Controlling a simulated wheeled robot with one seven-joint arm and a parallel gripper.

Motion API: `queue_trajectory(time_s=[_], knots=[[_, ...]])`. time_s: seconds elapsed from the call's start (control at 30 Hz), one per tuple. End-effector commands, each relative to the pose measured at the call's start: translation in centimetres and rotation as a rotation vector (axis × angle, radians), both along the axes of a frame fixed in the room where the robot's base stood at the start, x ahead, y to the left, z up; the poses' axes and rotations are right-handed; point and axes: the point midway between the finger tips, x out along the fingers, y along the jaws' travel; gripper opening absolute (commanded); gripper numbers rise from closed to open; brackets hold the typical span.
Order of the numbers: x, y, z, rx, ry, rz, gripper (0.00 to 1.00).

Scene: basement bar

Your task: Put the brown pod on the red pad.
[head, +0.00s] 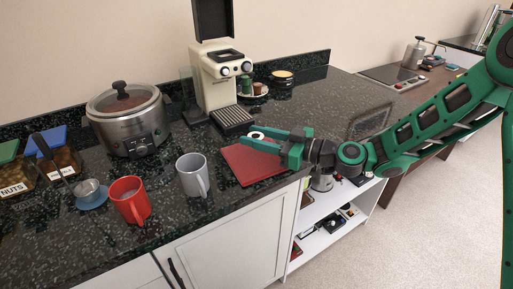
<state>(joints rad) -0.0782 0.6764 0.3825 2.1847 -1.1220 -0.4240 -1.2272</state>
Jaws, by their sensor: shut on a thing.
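The red pad (246,164) lies flat on the dark counter near its front edge, partly hidden by my gripper. My gripper (262,138) is over the pad's back right part, with its green fingers pointing left. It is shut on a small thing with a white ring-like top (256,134). The fingers hide most of this thing, so I cannot tell its colour or whether it touches the pad. A small brown pod-like thing (257,88) and a green one (245,86) stand on a pale saucer (264,95) behind.
A cream coffee machine (216,83) stands behind the pad. A grey mug (191,174), a red mug (129,200) and a steel cooker (128,118) are to the left. A dark bowl (282,78) is at the back. The counter right of the saucer is clear.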

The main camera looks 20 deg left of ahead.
Motion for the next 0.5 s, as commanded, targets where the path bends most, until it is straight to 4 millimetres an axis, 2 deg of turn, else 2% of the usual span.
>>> queue_trajectory(time_s=[0.3, 0.5], knots=[[0.1, 0.0, -3.4, 0.000, 0.004, 0.000, 0.16], [0.1, 0.0, -4.1, 0.001, 0.000, -0.001, 0.16]])
